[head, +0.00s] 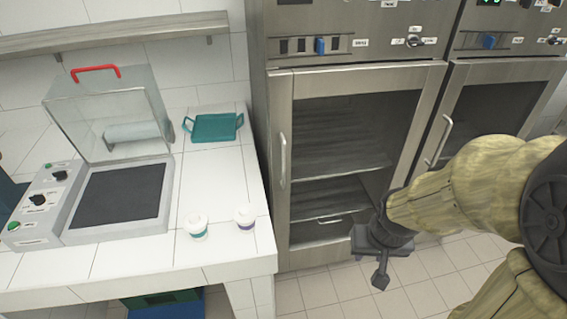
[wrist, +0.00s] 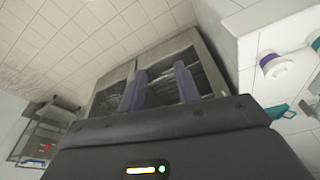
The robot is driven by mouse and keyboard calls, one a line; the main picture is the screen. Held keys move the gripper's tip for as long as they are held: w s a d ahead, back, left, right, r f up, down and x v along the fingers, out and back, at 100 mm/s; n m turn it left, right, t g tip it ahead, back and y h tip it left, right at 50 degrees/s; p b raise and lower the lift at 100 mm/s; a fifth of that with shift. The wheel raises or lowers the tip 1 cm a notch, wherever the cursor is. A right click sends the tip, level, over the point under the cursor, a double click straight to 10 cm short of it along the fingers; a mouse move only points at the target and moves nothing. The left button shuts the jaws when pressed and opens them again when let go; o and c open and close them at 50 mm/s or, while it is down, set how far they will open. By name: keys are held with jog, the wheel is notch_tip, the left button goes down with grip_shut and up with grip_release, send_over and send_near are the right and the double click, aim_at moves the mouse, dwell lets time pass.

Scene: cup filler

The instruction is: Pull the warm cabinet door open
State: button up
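Two steel cabinets with glass doors stand side by side in the head view; I cannot read which is the warm one. The left door (head: 420,85) is shut and has a vertical handle (head: 283,160) on its left edge. The right door (head: 545,72) is also shut, with a handle (head: 439,139) on its left edge. My gripper (head: 380,277) hangs in front of the left door's lower right part, apart from both handles. In the wrist view my gripper (wrist: 160,88) has its two purple-grey fingers spread and empty, with the cabinets beyond.
A white tiled counter (head: 120,262) stands left of the cabinets, with two lidded cups (head: 197,227) (head: 244,217) near its front edge. A teal tray (head: 213,127) and a clear-lidded machine (head: 120,190) are on it. Tiled floor (head: 345,290) lies clear before the cabinets.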

aim_at(285, 165)
jog(key=shift+a, duration=0.1)
jog(key=w+a+f+n+t+y+b, duration=0.1)
jog(key=w+a+f+n+t+b, duration=0.2)
jog(key=w, duration=0.4)
jog(key=w+a+f+n+t+y+b, duration=0.1)
jog(key=w+a+f+t, duration=0.1)
jog(key=w+f, duration=0.4)
jog(key=w+a+n+t+y+b, duration=0.1)
jog(key=w+a+t+y+b, duration=0.4)
jog(key=w+a+t, duration=0.3)
jog(key=shift+w+a+r+n+y, duration=0.15)
jog(key=shift+w+r+n+y, duration=0.15)
jog(key=shift+y, duration=0.4)
jog(key=p+x, duration=0.3)
jog(key=x, duration=1.4)
jog(key=shift+w+r, duration=0.1)
jog(key=shift+w, duration=0.2)
